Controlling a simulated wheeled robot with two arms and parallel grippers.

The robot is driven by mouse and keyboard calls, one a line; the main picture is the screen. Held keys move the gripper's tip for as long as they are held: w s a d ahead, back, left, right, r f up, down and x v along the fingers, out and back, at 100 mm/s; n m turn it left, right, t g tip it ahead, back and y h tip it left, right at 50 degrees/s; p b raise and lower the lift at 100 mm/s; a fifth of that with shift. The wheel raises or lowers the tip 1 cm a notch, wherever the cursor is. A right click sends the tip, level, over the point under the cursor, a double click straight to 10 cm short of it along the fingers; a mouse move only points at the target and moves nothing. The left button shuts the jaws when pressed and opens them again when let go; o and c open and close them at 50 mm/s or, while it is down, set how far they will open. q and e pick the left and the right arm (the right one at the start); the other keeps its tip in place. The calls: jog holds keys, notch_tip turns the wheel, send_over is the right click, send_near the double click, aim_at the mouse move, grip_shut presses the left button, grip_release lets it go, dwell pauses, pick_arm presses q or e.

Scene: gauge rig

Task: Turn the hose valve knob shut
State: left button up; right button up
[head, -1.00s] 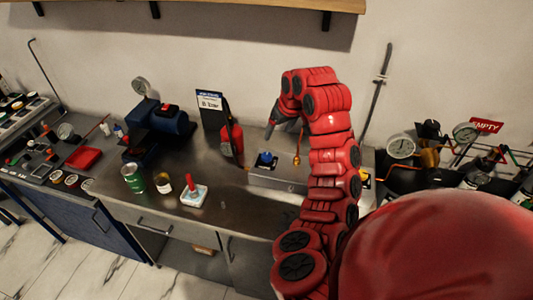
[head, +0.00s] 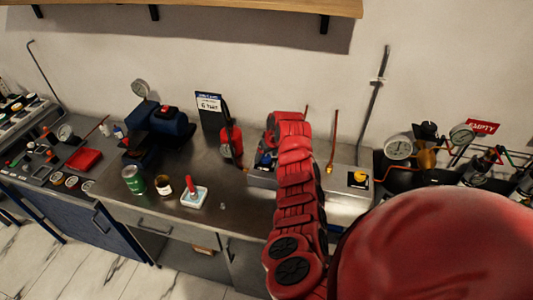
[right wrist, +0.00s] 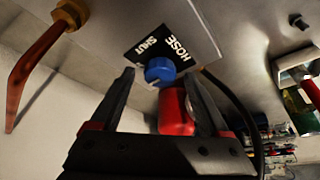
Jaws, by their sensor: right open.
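The blue hose valve knob (right wrist: 160,72) sits on a metal box beside a black label (right wrist: 165,40) reading HOSE and SHUT. In the head view the knob (head: 265,159) shows at the left end of the box (head: 258,178), just left of my right arm. My right gripper (right wrist: 160,80) is open, its two dark fingers on either side of the knob in the right wrist view. I cannot tell whether they touch it. In the head view the fingers are mostly hidden by the red arm. My left gripper is not in view.
A copper pipe (head: 333,143) rises behind the box, and a yellow knob (head: 359,178) is on its right end. A red bottle (head: 231,141) stands close left of the blue knob. Gauges and piping (head: 440,150) crowd the right side. The bench front (head: 225,208) is partly clear.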

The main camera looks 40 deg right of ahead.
jog(key=shift+f, duration=0.1)
jog(key=shift+c, duration=0.2)
grip_shut()
